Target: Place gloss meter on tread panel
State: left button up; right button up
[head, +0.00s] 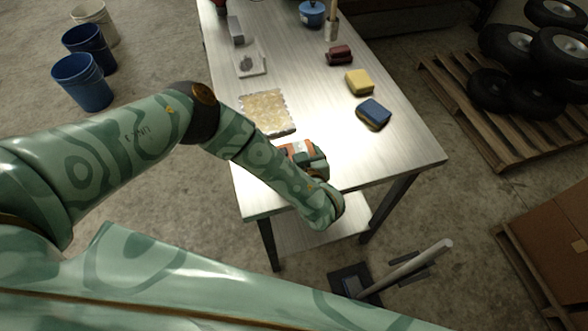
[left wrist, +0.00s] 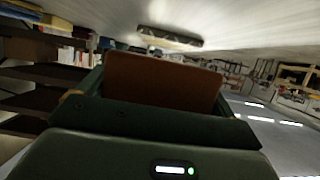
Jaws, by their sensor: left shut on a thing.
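My left gripper (head: 302,155) is over the near end of the table (head: 330,120), shut on an orange-brown block, which I take to be the gloss meter (head: 288,148). The block fills the middle of the left wrist view (left wrist: 165,80) between the dark jaws. My arm hides part of it in the head view, and I cannot tell its exact height. The tread panel (head: 265,112), a tan patterned square with a jagged edge, lies flat on the table just beyond the gripper, to its upper left. Its top looks bare. My right gripper is out of view.
A blue block (head: 373,113), a yellow block (head: 359,83) and a dark red block (head: 339,55) lie along the table's right side. A white tray (head: 250,64), a grey block (head: 236,30) and a blue pot (head: 312,14) are farther back. The table's near right corner is clear.

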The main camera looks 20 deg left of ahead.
pick_arm(q)
jog(key=shift+f+b, duration=0.75)
jog(key=shift+f, duration=1.8)
jog(key=shift+f, duration=0.15)
jog(key=o, duration=0.8)
jog(key=shift+o, duration=0.2)
jog(key=shift+f, duration=0.1)
jog(key=p+v, duration=0.7)
jog(key=v, duration=0.9)
jog(key=shift+d, duration=0.2)
